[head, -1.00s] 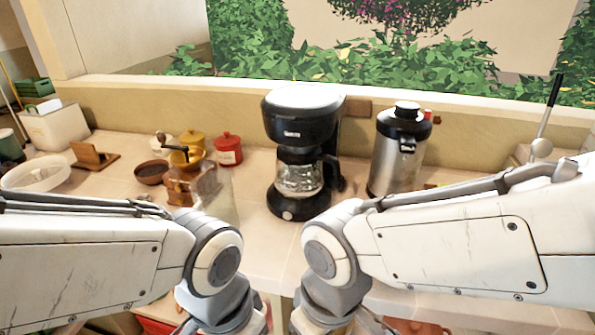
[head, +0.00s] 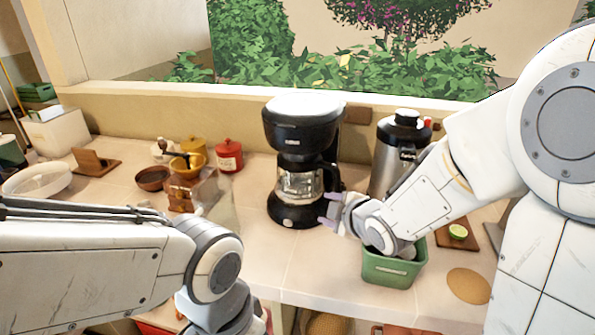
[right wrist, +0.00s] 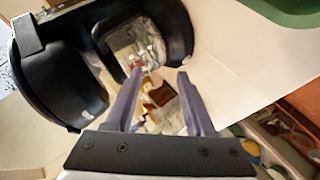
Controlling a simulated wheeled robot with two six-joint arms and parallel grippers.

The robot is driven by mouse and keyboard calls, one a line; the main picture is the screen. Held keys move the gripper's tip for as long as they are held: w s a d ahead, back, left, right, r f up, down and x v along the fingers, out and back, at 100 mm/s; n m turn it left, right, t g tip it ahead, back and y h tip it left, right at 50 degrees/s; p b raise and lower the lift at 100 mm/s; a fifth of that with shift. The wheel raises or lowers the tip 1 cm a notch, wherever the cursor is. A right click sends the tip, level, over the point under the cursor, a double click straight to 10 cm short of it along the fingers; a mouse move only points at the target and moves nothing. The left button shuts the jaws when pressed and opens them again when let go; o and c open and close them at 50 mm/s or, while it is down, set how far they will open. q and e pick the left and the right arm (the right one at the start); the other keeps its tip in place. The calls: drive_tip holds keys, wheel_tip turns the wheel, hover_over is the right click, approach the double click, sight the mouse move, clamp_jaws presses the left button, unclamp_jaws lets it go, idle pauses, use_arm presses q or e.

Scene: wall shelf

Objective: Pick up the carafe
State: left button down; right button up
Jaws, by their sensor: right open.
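The carafe (head: 297,186) is a clear glass jug with a black handle. It sits upright on the base of the black coffee maker (head: 298,133). My right gripper (head: 329,209) is open and empty, just right of the coffee maker's lower part, with its fingers pointing left. In the right wrist view, the carafe (right wrist: 138,47) shows beyond the two open fingertips (right wrist: 160,78), and no contact is visible. Its handle is partly hidden in the head view. My left arm shows at the lower left, but its gripper is out of the picture.
A steel dispenser (head: 388,160) stands right of the coffee maker, partly behind my right arm. A green bin (head: 392,272) is below that arm. A glass grinder jar (head: 215,197), a red canister (head: 229,155) and a brown bowl (head: 152,178) stand left.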

sight(328, 166)
drive_tip(key=w+d+r+n+t+y, duration=0.2)
drive_tip(key=w+d+r+n+t, duration=0.1)
drive_tip(key=d+r+n, duration=0.1)
drive_tip(key=shift+t, duration=0.4)
drive_tip(key=p+x, duration=0.1)
drive_tip(key=x, duration=0.2)
drive_tip(key=d+p+x, duration=0.1)
drive_tip(key=x, duration=0.2)
drive_tip(key=p+x, duration=0.1)
drive_tip(key=x, duration=0.2)
drive_tip(key=shift+w+d+r+p, duration=0.1)
drive_tip(key=shift+w+p, duration=0.2)
drive_tip(key=shift+w, duration=0.75)
clamp_jaws()
